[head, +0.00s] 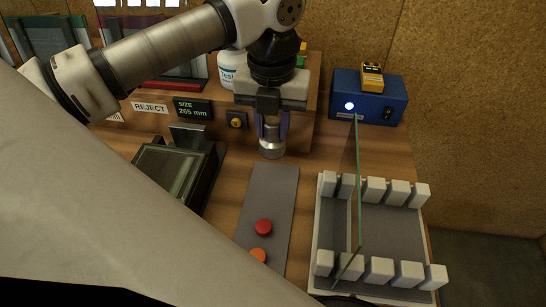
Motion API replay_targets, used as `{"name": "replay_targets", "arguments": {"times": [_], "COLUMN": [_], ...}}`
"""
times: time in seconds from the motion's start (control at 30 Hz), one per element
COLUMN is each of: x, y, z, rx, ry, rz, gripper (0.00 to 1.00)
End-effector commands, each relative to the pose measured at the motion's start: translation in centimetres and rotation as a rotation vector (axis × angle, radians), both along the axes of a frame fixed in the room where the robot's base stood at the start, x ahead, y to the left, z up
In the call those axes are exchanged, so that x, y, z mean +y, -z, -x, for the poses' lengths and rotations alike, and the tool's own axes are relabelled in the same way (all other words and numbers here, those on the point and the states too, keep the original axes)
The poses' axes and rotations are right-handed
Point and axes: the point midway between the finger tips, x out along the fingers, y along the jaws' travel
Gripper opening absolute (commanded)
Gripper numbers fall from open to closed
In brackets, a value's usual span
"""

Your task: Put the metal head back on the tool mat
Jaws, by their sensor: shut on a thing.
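My gripper (271,125) points down near the middle of the bench, shut on a round silver metal head (271,150). The metal head is at or just above the far end of the grey tool mat (275,190). Whether it touches the mat or the bench cannot be told from this view. A red round piece (263,227) and an orange round piece (258,255) rest on the near part of the mat.
A glass pane (357,200) stands upright in a white-pegged rack (315,225) on the right. A blue box (390,108) with a lit white spot is behind it. A dark framed fixture (212,165) stands left of the mat. The mat's middle is clear.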

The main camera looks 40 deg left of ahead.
Motion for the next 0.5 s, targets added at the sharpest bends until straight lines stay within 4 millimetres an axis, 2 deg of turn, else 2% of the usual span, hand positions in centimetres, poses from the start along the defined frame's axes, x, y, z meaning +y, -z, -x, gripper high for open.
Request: {"name": "replay_targets", "arguments": {"times": [0.03,0.2,0.3,0.5], "x": [0.0,0.0,0.0,0.0], "y": [2.2,6.1,7.4,8.5], "z": [0.0,0.0,0.0,0.0], "rx": [0.000,-0.001,0.000,-0.001], "ry": [0.001,0.001,0.002,0.002], "rz": [0.000,0.000,0.000,-0.002], "gripper": [0.00,0.00,0.00,0.00]}}
